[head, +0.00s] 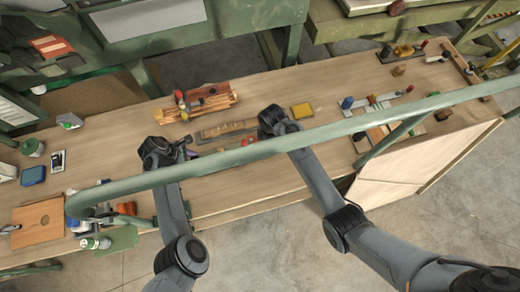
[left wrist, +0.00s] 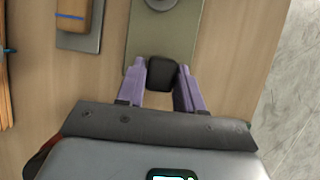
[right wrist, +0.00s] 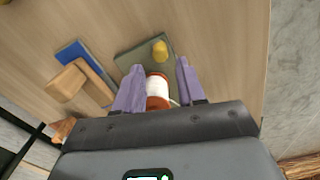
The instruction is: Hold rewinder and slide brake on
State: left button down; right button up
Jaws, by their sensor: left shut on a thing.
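My left gripper (left wrist: 161,88) is shut on a small black block (left wrist: 162,72) at the near end of a grey-green plate (left wrist: 160,38). A round metal part (left wrist: 160,3) is on that plate at the top edge of the left wrist view. My right gripper (right wrist: 156,82) is open, its purple fingers on either side of a white and red-brown spool (right wrist: 157,88). A dark green plate (right wrist: 133,58) with a yellow knob (right wrist: 160,50) lies just beyond the spool. I cannot tell which part is the rewinder or the brake. In the head view both fingertip areas are partly hidden.
A long wooden bench (head: 340,85) carries several tool boards. A green rail (head: 225,155) crosses in front of my arms. A blue piece and a wooden block (right wrist: 66,82) lie left of the spool. A yellow block (head: 302,110) sits behind my right wrist.

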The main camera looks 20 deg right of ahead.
jog(key=shift+r, duration=0.1)
jog(key=shift+r, duration=0.85)
jog(key=shift+f, duration=3.45)
grip_shut()
